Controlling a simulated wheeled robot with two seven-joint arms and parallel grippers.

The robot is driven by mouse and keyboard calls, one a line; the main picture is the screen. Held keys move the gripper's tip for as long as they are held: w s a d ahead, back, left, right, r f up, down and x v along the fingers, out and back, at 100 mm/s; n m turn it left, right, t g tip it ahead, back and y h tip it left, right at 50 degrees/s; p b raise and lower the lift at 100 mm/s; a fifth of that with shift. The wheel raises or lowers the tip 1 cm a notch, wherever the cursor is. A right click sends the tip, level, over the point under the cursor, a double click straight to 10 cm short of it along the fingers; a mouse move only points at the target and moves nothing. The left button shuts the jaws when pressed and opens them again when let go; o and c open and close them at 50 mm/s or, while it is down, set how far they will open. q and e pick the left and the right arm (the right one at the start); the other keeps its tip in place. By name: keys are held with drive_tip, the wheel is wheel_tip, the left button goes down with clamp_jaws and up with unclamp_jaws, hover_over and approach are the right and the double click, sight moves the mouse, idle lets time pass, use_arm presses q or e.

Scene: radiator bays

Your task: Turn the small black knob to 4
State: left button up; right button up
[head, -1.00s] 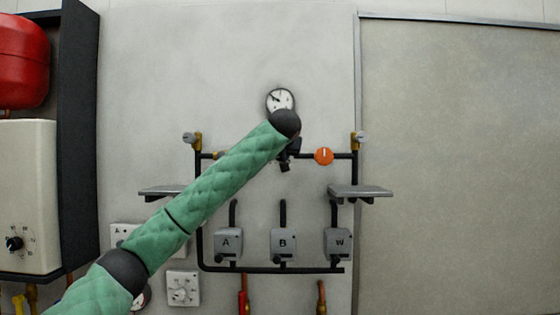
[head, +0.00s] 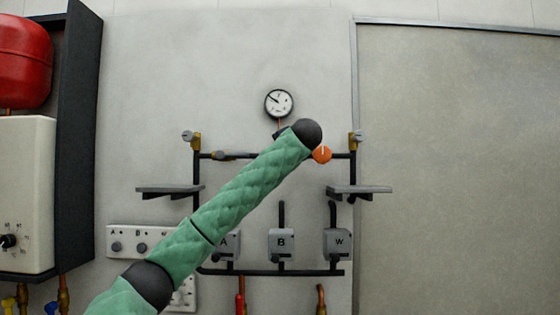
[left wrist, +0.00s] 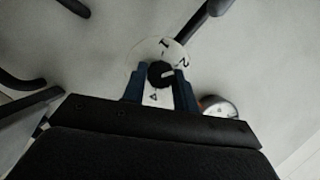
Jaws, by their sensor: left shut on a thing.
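The small black knob (left wrist: 157,77) is in the left wrist view, on a round white dial (left wrist: 145,53) printed with 1, 2 and 4; any other digits are hidden. A pale mark on the knob points right, near or just below the 2. My left gripper (left wrist: 160,73) has its blue fingers on either side of the knob and is shut on it. In the head view my green left arm crosses from the lower left, and its gripper and the held knob are hidden. My right gripper is not in view.
A round gauge (left wrist: 219,106) sits close beside the right finger. In the head view there are a pressure gauge (head: 279,103), an orange knob (head: 321,155), two grey shelves (head: 359,190) and grey boxes marked B (head: 282,244) and W (head: 338,243). A grey panel fills the right.

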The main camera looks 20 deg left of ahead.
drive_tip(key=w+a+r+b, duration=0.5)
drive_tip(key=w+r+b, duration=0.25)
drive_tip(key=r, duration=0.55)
use_arm(q)
drive_tip(key=m+t+h+p, duration=0.1)
drive_tip(key=m+t, duration=0.2)
drive_tip(key=m, duration=0.6)
drive_tip(key=f+m+t+h, duration=0.1)
drive_tip(key=m+t, duration=0.2)
drive_tip(key=m, duration=0.6)
drive_tip(key=m+t+h+p, duration=0.1)
drive_tip(key=m+t, duration=0.1)
drive_tip(key=m, duration=0.7)
drive_tip(key=shift+s+a+f+t+p, duration=0.15)
drive_tip(key=shift+a+f+t+p, duration=0.15)
drive_tip(key=shift+t, duration=0.1)
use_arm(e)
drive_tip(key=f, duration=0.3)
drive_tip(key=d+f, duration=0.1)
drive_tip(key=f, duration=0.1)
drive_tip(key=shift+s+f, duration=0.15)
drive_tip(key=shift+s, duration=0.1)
use_arm(q)
drive_tip(key=shift+r, duration=0.1)
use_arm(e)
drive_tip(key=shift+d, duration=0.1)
